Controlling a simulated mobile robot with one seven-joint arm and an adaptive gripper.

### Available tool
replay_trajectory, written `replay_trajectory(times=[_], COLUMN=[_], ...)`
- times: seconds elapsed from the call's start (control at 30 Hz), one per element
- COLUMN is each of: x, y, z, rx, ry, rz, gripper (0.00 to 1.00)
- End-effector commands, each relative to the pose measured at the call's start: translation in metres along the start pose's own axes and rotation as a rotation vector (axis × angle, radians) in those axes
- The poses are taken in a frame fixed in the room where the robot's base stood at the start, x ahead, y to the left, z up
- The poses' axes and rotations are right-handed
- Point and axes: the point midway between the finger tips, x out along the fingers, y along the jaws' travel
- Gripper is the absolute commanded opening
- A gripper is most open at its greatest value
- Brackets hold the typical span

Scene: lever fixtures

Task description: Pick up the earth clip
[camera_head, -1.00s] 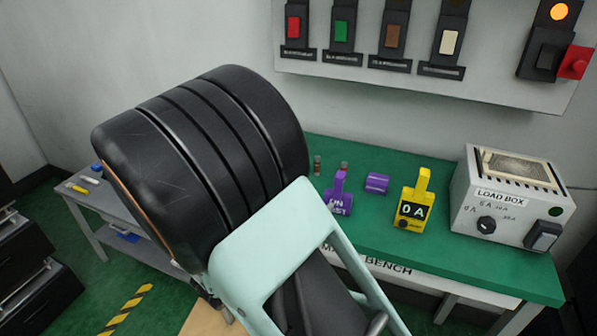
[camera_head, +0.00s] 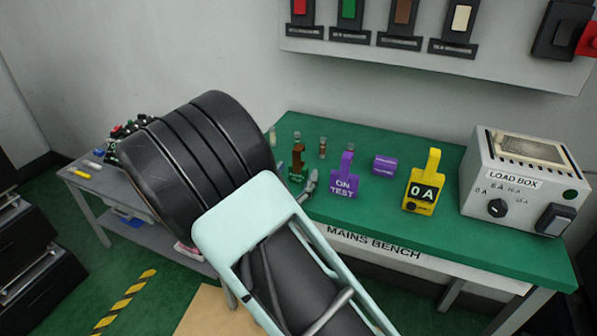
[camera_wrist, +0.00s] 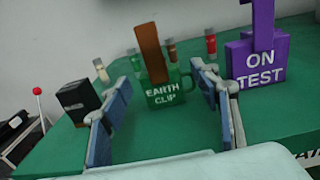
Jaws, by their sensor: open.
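The earth clip (camera_wrist: 165,93) is a green block with a brown upright tab, labelled EARTH CLIP, standing on the green bench in the wrist view. It also shows in the head view (camera_head: 297,166), partly hidden beside my arm. My gripper (camera_wrist: 165,95) is open, its two blue-padded fingers on either side of the clip with gaps. The clip stands upright between and beyond the fingers. In the head view, one finger shows right of the clip and my arm hides the rest of the gripper.
A purple ON TEST block (camera_wrist: 259,60) stands close to the right finger. A black block (camera_wrist: 78,98) is close to the left finger. Small fuse-like cylinders stand behind the clip. A yellow meter (camera_head: 423,186) and load box (camera_head: 520,185) stand farther right on the bench (camera_head: 400,223).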

Motion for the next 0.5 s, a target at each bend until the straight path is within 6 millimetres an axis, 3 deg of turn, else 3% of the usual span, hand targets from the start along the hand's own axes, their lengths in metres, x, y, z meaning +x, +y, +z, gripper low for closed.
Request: replay_trajectory(times=[0.13,0.37,0.5], x=[0.022,0.025,0.025], y=[-0.001,0.0,0.0], z=[-0.001,-0.001,-0.001], rx=[0.0,0.0,0.0], ry=[-0.001,0.001,0.001], rz=[-0.001,0.001,0.001], gripper=[0.56,0.56,0.43])
